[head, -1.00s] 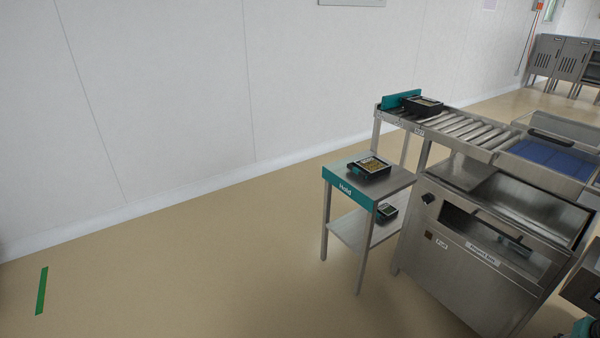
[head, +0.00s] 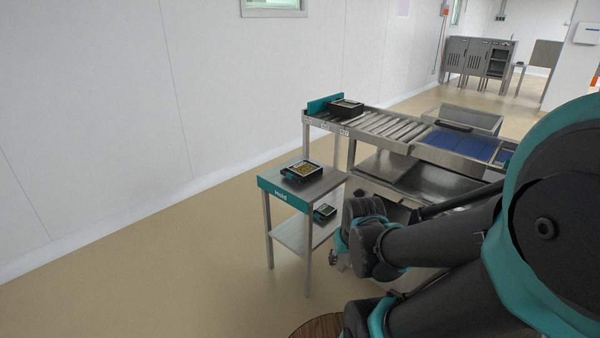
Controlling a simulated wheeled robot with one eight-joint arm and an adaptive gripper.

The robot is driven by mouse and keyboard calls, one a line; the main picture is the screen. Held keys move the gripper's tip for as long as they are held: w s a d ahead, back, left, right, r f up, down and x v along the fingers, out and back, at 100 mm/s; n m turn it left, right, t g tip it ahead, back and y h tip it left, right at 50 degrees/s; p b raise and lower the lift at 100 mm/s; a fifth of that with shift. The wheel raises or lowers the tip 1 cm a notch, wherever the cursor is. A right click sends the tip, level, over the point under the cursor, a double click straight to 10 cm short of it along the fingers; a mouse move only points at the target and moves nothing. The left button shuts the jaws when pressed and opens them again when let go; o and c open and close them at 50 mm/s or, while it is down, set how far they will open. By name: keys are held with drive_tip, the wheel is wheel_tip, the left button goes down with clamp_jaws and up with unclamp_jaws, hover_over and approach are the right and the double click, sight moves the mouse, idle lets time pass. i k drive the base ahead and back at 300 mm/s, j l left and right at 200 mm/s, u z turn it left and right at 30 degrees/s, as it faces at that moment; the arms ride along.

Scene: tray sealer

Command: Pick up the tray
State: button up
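A black tray (head: 301,171) with yellowish contents lies on the top of the small steel table marked "Hold" (head: 330,183). A smaller-looking black tray (head: 324,212) is on its lower shelf, partly hidden behind the table's front. Another black tray (head: 346,107) sits at the far left end of the roller conveyor, against a teal stop. My arm comes in from the right, and my gripper (head: 336,256) is low, just right of the Hold table in the picture. It is apart from the top tray. Its fingers are too small and covered to read.
The roller conveyor (head: 385,125) leads right to a blue belt (head: 460,143). The steel machine below it is largely hidden by my arm. A round brown wooden top (head: 318,328) shows at the bottom edge. Floor left of the Hold table is clear up to the white wall.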

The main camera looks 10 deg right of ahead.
sight(304, 171)
drive_tip(key=i+u, duration=0.1)
drive_tip(key=i, duration=0.6)
drive_tip(key=i+l, duration=0.15)
drive_tip(key=i, duration=0.55)
drive_tip(key=j+u, duration=0.05)
